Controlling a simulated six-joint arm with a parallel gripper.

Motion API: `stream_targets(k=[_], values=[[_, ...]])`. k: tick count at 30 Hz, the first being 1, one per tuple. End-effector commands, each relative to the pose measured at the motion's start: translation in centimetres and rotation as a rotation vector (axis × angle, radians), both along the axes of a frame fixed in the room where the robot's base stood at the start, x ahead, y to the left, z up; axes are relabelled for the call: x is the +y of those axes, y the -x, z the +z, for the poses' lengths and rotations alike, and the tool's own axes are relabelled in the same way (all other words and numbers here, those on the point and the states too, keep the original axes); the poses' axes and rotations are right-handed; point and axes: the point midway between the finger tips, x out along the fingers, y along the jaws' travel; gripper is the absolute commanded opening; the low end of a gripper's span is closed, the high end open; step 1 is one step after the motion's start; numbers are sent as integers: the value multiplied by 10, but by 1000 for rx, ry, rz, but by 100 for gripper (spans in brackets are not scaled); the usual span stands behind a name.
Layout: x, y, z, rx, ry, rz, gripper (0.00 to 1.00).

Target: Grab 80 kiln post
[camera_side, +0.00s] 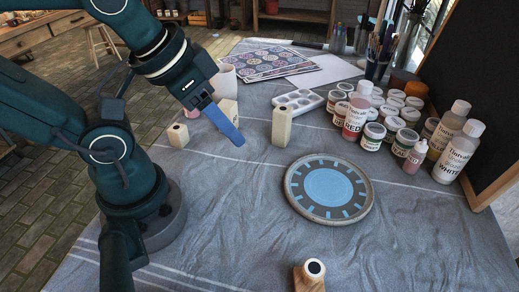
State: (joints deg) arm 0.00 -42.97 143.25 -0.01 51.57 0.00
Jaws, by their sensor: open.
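Several pale kiln posts with dark hollow ends stand on the grey cloth, and I cannot read a size on any. The tallest-looking post (281,127) is upright right of my gripper. A short post (178,136) is to the left. Another post (230,106) is partly hidden behind my gripper. My gripper (238,138) points down and right with blue fingers, open and empty, apart from the tallest-looking post.
A round plate (363,211) with a blue pattern lies right of centre. Paint jars (374,132) and bottles (456,150) crowd the right, by a dark board (490,90). A white palette (297,102), a pink cup (226,78) and patterned sheets (262,62) are behind. The front cloth is mostly clear.

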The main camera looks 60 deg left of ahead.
Motion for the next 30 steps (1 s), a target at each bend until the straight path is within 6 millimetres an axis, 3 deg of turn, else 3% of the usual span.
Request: stream_targets(k=[1,3,14,23,25,30], values=[[0,0,0,0,0,0,73],[0,0,0,0,0,0,94],[0,-1,4,-3,0,0,94],[0,-1,55,-7,0,0,94],[20,-2,39,53,-152,-87,94],[65,-8,23,181,-488,-315,94]])
